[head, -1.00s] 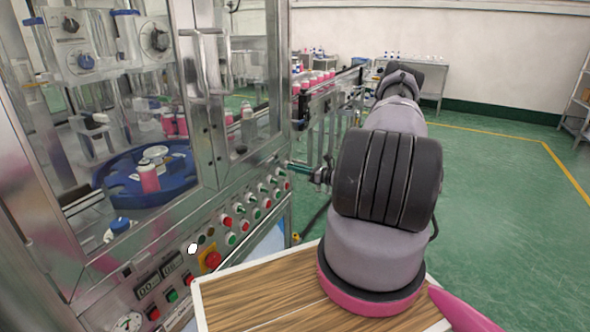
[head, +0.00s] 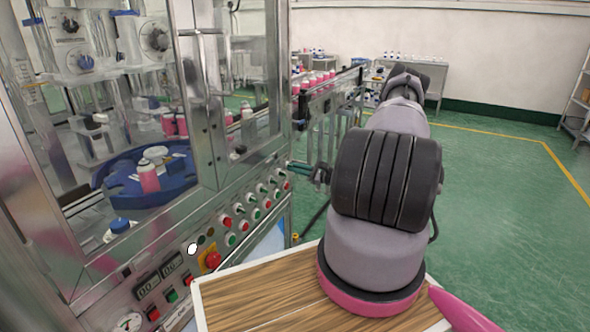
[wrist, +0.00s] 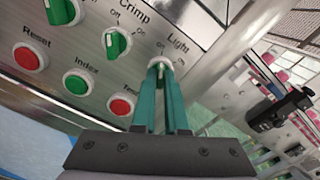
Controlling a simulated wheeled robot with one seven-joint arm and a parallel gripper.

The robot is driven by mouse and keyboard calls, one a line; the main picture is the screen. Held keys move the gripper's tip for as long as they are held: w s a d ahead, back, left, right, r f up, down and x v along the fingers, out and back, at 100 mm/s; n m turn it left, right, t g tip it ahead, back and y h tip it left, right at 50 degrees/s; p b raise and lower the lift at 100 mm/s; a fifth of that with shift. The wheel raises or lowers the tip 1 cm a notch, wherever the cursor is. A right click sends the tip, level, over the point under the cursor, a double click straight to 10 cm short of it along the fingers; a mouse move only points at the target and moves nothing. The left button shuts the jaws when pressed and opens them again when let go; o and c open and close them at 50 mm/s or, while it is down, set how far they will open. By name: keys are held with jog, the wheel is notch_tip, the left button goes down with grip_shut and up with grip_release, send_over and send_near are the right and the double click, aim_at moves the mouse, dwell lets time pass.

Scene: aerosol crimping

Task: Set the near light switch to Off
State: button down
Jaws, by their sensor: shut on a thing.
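The light switch (wrist: 161,64) is a small knob on the metal control panel, under the printed word "Light" with On and Off marks beside it. It shows near the top middle of the wrist view. My gripper (wrist: 162,70) has its two teal fingers closed around the knob, one on each side. The fingers cover much of the knob, so I cannot tell exactly which mark it points to. In the head view my gripper (head: 293,166) reaches the right end of the panel, and the switch is too small to make out there.
Left of the switch are the green Crimp selector (wrist: 117,43), the green Index button (wrist: 76,83) and the red Reset button (wrist: 30,58). A wooden tabletop (head: 250,292) lies below my arm. Green floor is open at right.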

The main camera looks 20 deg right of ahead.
dwell(0.3)
jog(key=c, duration=0.9)
grip_release()
jog(key=shift+c, duration=0.2)
jog(key=shift+s+d, duration=0.1)
jog(key=v, duration=1)
jog(key=shift+s+d, duration=0.2)
jog(key=shift+s, duration=0.05)
